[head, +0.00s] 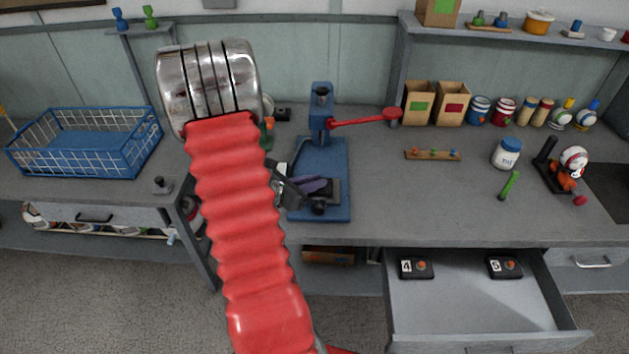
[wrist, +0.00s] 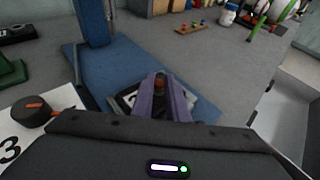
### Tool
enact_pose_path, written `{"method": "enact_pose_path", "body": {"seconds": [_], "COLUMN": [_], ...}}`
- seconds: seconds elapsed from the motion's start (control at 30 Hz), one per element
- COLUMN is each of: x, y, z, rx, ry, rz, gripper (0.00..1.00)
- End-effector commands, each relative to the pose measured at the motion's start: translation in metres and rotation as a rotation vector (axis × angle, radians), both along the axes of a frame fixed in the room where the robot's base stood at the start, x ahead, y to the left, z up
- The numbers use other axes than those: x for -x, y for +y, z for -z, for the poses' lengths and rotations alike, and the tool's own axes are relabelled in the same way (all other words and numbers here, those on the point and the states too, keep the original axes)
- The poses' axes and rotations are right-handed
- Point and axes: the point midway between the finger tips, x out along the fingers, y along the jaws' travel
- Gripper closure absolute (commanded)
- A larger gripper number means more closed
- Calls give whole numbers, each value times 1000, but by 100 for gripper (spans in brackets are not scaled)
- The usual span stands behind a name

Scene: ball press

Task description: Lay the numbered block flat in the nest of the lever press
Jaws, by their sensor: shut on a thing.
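The blue lever press (head: 322,110) stands on the bench, its red lever (head: 365,119) reaching right. My gripper (head: 318,186) is over the front part of its blue base (head: 337,158). In the wrist view, my purple fingers (wrist: 161,98) are shut on the knob, dark with an orange top, of a dark block with a white face (wrist: 205,110). The block is over or on the blue base (wrist: 112,65). The fingers cover its number. The nest is hidden beneath the block and gripper, so I cannot tell whether the block is seated or flat.
Blocks marked 4 (head: 415,267) and apparently 5 (head: 504,267) lie in the open drawer (head: 455,315) at front right. A white plate marked 3 (wrist: 12,140) with a dark knob (wrist: 36,110) is left of the press. A blue basket (head: 85,140) stands far left.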

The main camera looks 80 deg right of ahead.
Motion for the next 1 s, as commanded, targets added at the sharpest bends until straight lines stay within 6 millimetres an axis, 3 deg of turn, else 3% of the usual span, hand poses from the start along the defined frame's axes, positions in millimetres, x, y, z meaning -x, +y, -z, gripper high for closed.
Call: {"method": "enact_pose_path", "body": {"seconds": [0.17, 0.2, 0.47, 0.77, 1.0], "x": [0, 0, 0, -1, -10], "y": [0, 0, 0, 1, 13], "z": [3, 3, 3, 2, -4], "rx": [0, 1, 0, 0, 1], "ry": [0, 1, 0, 0, 0], "rz": [0, 0, 0, -1, -3], "gripper": [100, 84, 65, 65, 65]}}
